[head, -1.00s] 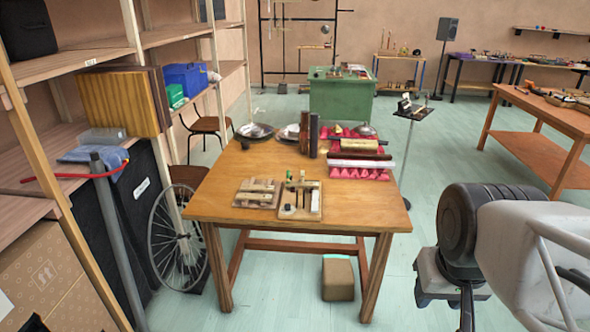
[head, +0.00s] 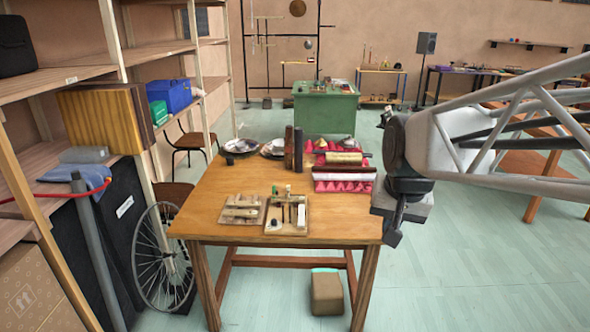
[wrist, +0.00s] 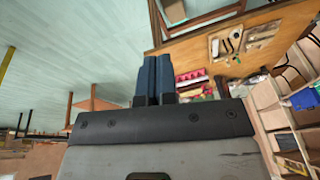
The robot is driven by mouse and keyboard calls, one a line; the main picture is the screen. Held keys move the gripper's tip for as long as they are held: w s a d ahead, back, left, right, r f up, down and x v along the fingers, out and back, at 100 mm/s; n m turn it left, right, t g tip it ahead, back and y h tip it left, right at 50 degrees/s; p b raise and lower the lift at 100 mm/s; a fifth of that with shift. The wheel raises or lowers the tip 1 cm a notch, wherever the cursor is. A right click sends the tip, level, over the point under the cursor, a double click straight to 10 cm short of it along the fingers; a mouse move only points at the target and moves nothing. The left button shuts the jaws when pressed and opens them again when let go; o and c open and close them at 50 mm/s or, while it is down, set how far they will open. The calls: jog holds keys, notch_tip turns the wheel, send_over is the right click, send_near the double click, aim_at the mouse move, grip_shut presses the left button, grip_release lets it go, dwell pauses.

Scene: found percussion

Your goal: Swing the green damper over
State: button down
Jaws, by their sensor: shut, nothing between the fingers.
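A shallow wooden tray (head: 301,227) with small parts lies on the near part of the wooden table. A small greenish piece (head: 288,189) shows at its back edge; it is too small to tell surely whether it is the green damper. The tray also shows in the wrist view (wrist: 213,51), at the upper right. My gripper (head: 393,238) is beside the table's right front corner, to the right of the tray and clear of it. In the wrist view its two blue-grey fingers (wrist: 153,62) are together with nothing between them.
A wooden board with blocks (head: 241,210) lies left of the tray. Dark upright cylinders (head: 293,150), a pink padded stand (head: 343,186) with rolls, and metal bowls (head: 272,149) fill the table's back. The table's front right (head: 345,229) is bare. Shelves stand left.

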aim_at(275, 195)
jog(key=w+a+f+m, duration=0.1)
jog(key=w+a, duration=0.2)
jog(key=w, duration=0.8)
jog(key=w+a+f+m+y, duration=0.15)
jog(key=w+a, duration=0.25)
jog(key=w, duration=0.7)
jog(key=w+a+f+m, duration=0.1)
jog(key=w+a+m, duration=0.15)
jog(key=w, duration=0.75)
jog(key=w+a+f+m, duration=0.1)
jog(key=w+a+f, duration=0.3)
jog(key=w+f, duration=0.2)
jog(key=w+a+f+m, duration=0.1)
jog(key=w+a+f, duration=0.4)
jog(key=w, duration=0.6)
jog(key=w+a+f+m, duration=0.1)
jog(key=w+a+f, duration=0.4)
jog(key=w+f, duration=0.3)
jog(key=shift+w+m+t, duration=0.3)
jog(key=shift+w+m, duration=0.1)
jog(key=shift+w, duration=0.05)
jog(key=shift+a+y, duration=0.1)
jog(key=shift+y, duration=0.15)
